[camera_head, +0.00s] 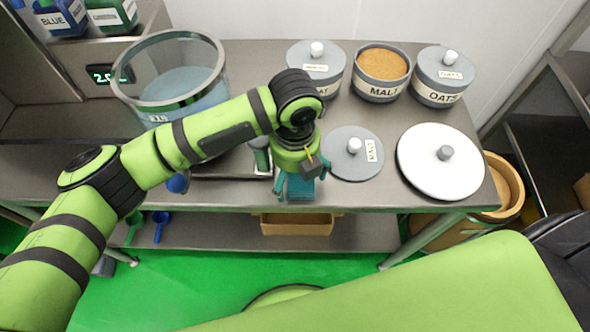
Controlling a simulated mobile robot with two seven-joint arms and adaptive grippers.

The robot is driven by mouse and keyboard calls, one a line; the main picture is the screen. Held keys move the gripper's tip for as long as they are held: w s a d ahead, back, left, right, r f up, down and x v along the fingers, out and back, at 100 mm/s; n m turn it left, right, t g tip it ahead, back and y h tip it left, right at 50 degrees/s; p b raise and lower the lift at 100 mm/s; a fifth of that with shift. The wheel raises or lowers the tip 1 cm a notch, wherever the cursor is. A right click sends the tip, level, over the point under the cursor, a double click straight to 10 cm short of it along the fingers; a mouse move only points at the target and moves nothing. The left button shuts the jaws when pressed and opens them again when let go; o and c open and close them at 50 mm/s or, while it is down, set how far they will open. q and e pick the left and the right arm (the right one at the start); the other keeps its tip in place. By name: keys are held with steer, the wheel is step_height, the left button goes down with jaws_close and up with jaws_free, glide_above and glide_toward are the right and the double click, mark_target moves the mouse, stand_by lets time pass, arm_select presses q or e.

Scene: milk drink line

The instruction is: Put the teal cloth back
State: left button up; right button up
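The teal cloth (300,188) is a small folded block at the front edge of the steel table, partly hidden under my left gripper. My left gripper (302,184) points down over it, with its teal fingers spread to either side of the cloth. A gap seems to show between the fingers and the cloth's sides. Whether the cloth rests fully on the table is hard to see. My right gripper is out of view; only a green part of my own body shows at the bottom right.
On the table (262,62) stand a large clear vessel (168,107), an open malt pot (381,90), an oats pot (441,95) and another lidded pot (316,88). A grey malt lid (343,168) and a white lid (420,168) lie right of the gripper. A tan bin (297,228) sits below.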

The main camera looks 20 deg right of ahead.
mark_target(296, 175)
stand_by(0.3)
arm_select(q)
step_height(296, 175, up, 12)
steer(key=b, duration=0.1)
steer(key=shift+r, duration=0.15)
stand_by(0.5)
stand_by(1.1)
